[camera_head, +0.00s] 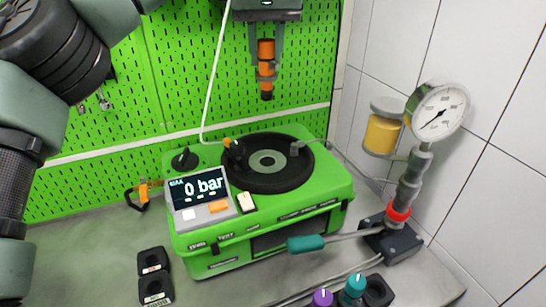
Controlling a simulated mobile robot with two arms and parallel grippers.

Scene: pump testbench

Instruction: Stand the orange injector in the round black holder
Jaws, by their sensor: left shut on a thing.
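The orange injector (266,50) hangs upright in my left gripper (266,66), with its dark tip pointing down. My left gripper comes in from the top edge, and its two fingers are closed on the injector's sides. The round black holder (292,174), a wide disc with a pale ring at its middle, is on top of the green testbench. In the picture the injector's tip is above the disc and apart from it. My right gripper is not in view.
The green testbench (262,238) has a display (197,191) reading 0 bar. A pressure gauge (439,110) and yellow-filled cup (382,133) stand at right. Black blocks (153,262), a teal-handled lever (306,243), purple (322,298) and teal (354,286) pieces are in front. A green pegboard (180,70) stands behind.

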